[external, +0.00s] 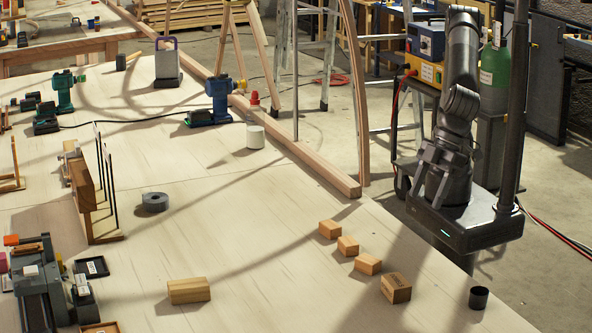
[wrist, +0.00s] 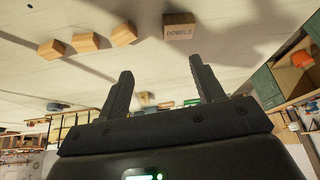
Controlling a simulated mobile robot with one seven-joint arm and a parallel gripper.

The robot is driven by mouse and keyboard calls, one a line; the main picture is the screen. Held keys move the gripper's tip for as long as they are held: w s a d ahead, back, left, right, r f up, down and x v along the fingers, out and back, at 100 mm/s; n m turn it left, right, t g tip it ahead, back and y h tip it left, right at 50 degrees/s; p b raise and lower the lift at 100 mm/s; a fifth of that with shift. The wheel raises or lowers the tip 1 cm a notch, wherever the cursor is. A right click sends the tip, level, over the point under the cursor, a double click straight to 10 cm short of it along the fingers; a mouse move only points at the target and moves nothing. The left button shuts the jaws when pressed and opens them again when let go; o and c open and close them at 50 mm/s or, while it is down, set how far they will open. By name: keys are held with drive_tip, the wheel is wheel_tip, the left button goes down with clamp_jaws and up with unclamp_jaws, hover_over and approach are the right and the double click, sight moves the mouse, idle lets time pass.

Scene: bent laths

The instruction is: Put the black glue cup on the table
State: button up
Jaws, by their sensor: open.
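A small black cup (external: 479,297), which looks like the glue cup, stands upright on the pale table (external: 250,240) close to its right edge, at the lower right of the external view. I cannot make it out in the wrist view. My gripper (external: 427,188) hangs folded close to my base, beyond the table's right edge and well apart from the cup. In the wrist view my gripper (wrist: 161,64) has its two fingers spread, with nothing between them.
A wooden block marked DOWELS (wrist: 180,26) also shows in the external view (external: 396,288), left of the cup. Several small wooden blocks (external: 348,245) form a row behind it. The table's middle is clear.

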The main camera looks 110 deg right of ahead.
drive_tip(key=d+r, duration=0.3)
drive_tip(key=d, duration=1)
drive_tip(key=d+r, duration=0.3)
drive_tip(key=d, duration=1)
drive_tip(key=s+d+f+m, duration=0.1)
drive_tip(key=s+d+f, duration=0.2)
drive_tip(key=s+d, duration=1.2)
drive_tip(key=d, duration=0.3)
drive_tip(key=shift+s+d+f+t+h, duration=0.2)
drive_tip(key=shift+d+t+h, duration=0.1)
drive_tip(key=shift+h, duration=0.1)
